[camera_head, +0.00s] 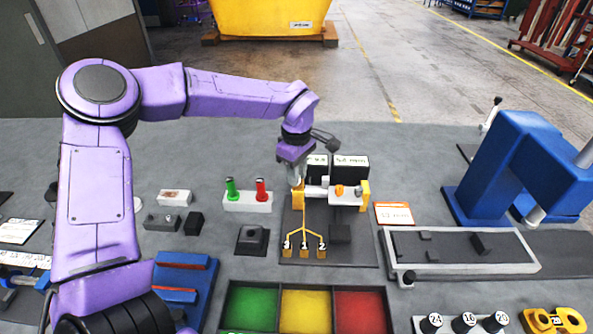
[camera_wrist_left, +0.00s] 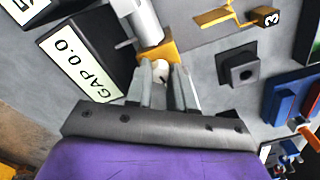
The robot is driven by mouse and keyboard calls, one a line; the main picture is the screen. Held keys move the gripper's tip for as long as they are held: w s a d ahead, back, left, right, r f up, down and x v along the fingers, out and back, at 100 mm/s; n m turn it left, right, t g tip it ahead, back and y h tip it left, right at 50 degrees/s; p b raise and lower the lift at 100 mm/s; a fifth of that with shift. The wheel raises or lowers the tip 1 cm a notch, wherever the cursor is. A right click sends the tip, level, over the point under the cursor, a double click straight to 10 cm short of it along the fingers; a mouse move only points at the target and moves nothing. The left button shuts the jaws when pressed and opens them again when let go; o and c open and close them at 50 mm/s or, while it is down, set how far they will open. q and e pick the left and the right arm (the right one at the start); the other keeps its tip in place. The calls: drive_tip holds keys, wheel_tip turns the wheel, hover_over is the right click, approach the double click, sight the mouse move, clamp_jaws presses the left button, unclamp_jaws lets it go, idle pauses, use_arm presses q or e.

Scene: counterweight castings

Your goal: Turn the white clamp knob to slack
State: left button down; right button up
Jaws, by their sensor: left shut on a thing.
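The white clamp knob (camera_wrist_left: 160,69) shows in the left wrist view as a small pale round end between my fingers, against a yellow block (camera_wrist_left: 158,52). My left gripper (camera_head: 297,184) reaches down to the left end of the clamp fixture (camera_head: 363,194) and is shut on the knob. In the left wrist view its fingers (camera_wrist_left: 163,82) close around the knob's sides. The fingers hide most of the knob in the head view. A black display (camera_wrist_left: 83,60) beside the fixture reads "GAP 0.0". My right gripper is out of view.
A dark plate with a yellow branching pointer (camera_head: 304,237) numbered 3, 1, 2 lies in front of the fixture. A stand with green and red pegs (camera_head: 247,204) is to the left. A green, yellow and red tray (camera_head: 279,310) is nearest. A blue machine (camera_head: 500,172) stands right.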

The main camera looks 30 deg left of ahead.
use_arm(q)
drive_tip(key=n, duration=0.3)
drive_tip(key=shift+f+n, duration=0.1)
drive_tip(key=shift+n, duration=0.2)
drive_tip(key=n, duration=0.3)
drive_tip(key=shift+n, duration=0.3)
drive_tip(key=n, duration=0.4)
drive_tip(key=shift+f+n+b, duration=0.15)
drive_tip(key=shift+n+b, duration=0.15)
drive_tip(key=shift+b, duration=0.05)
drive_tip(key=shift+s+n+b, duration=0.1)
drive_tip(key=shift+n+b, duration=0.5)
drive_tip(key=shift+n, duration=1.3)
drive_tip(key=c, duration=1)
unclamp_jaws()
wheel_tip(320, 180, up, 11)
drive_tip(key=shift+f+b, duration=0.1)
drive_tip(key=shift+b, duration=0.6)
